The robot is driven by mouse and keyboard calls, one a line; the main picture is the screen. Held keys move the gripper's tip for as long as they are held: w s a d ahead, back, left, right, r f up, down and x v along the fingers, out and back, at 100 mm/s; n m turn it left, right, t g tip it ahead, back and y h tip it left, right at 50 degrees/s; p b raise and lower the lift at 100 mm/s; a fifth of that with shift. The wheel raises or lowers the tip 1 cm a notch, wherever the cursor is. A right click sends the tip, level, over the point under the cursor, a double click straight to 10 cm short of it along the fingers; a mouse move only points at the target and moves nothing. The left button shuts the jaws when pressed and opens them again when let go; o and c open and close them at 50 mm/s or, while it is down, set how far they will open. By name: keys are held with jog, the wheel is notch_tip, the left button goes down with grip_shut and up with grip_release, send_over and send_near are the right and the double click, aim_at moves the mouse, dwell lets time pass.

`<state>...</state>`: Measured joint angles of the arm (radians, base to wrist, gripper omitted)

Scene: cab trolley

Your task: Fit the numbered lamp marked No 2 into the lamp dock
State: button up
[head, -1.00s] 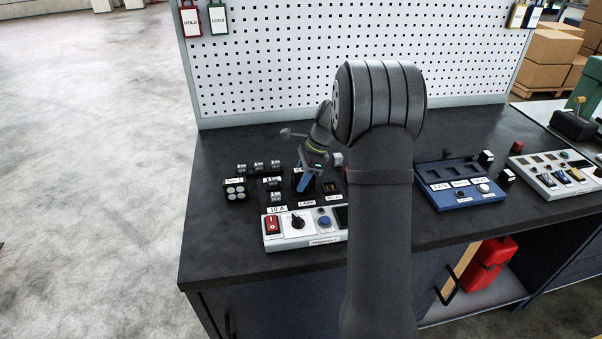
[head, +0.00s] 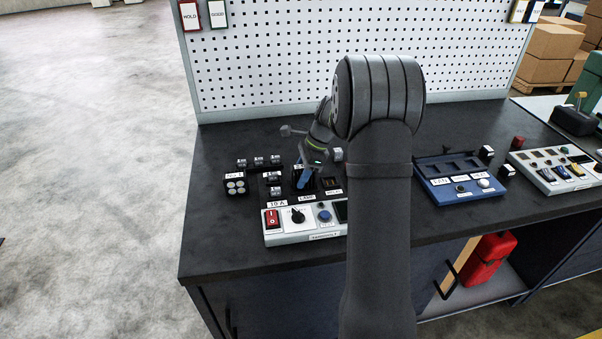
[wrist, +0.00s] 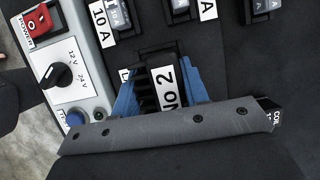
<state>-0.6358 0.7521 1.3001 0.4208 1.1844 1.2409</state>
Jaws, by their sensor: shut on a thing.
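The lamp marked No 2 (wrist: 167,92) is a dark block with a white label, held between the blue fingers of my gripper (wrist: 160,95) in the wrist view. My gripper is shut on it. In the head view the blue fingers of my gripper (head: 305,179) are low over the unit, just behind the LAMP label (head: 307,197). The dock is mostly hidden by the gripper and lamp. I cannot tell whether the lamp is above the dock or inside it.
The grey control panel (head: 290,236) has a red power switch (wrist: 38,22) and a black voltage knob (wrist: 57,75). Several small labelled modules (head: 259,161) stand behind and left. A blue tray unit (head: 462,189) is to the right. Dark bench top is free at the far left.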

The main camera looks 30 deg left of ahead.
dwell(0.3)
jog(key=o, duration=1.3)
jog(key=shift+r, duration=0.1)
jog(key=v, duration=1.7)
jog(key=shift+r, duration=0.15)
jog(key=x, duration=1.7)
jog(key=shift+f, duration=0.25)
jog(key=shift+r, duration=0.1)
